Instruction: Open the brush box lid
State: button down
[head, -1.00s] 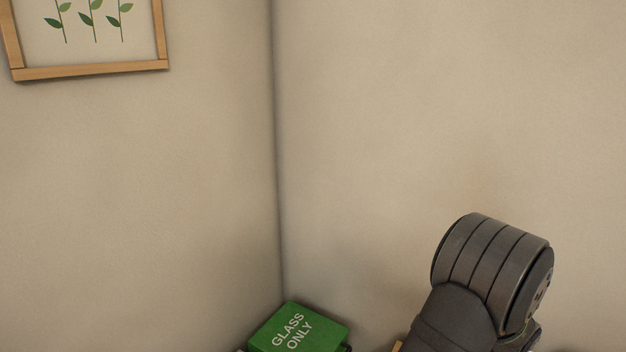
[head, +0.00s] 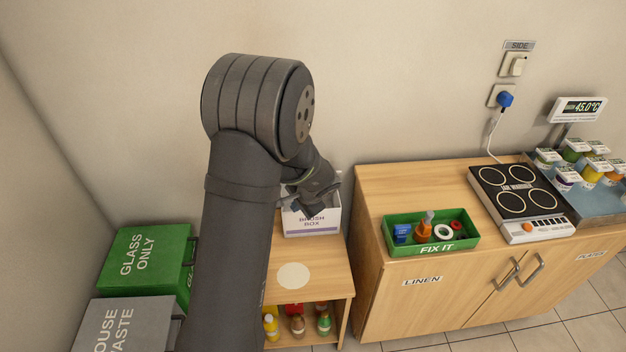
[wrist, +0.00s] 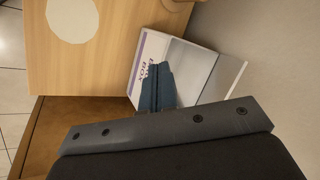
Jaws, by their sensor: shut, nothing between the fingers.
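The white brush box (head: 313,222), with dark lettering and a purple stripe on its front, stands at the back of a low wooden shelf unit. My gripper (head: 308,208) is over the front of the box and hides part of it and its lettering. In the wrist view the box (wrist: 222,78) lies beyond my gripper (wrist: 156,70), whose dark fingers are together and empty, in front of the lettered side. I cannot tell whether they touch it.
The shelf top (head: 325,272) in front of the box is clear apart from a flat pale disc (head: 293,276). A taller cabinet (head: 365,290) stands close on the right, with a green tray (head: 468,243) and a hotplate (head: 520,203). Green (head: 140,258) and grey (head: 125,325) bins stand left.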

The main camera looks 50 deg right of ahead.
jog(key=s+d+r+m+t+h, duration=0.1)
jog(key=s+r+m+h, duration=0.2)
jog(key=m, duration=1)
jog(key=s+d+r+m+t+h, duration=0.1)
jog(key=s+d+m+h, duration=0.2)
jog(key=m, duration=0.9)
jog(key=w+d+f+h, duration=0.1)
jog(key=w+d+f, duration=0.2)
jog(key=w+d, duration=0.3)
jog(key=shift+w+d, duration=0.3)
jog(key=shift+w, duration=0.65)
jog(key=w+d+r, duration=0.1)
jog(key=d+r, duration=0.1)
jog(key=w+d+r, duration=0.1)
jog(key=w+r, duration=0.1)
jog(key=shift+w+d+r, duration=0.25)
jog(key=shift+w+d, duration=0.05)
jog(key=shift+d, duration=0.05)
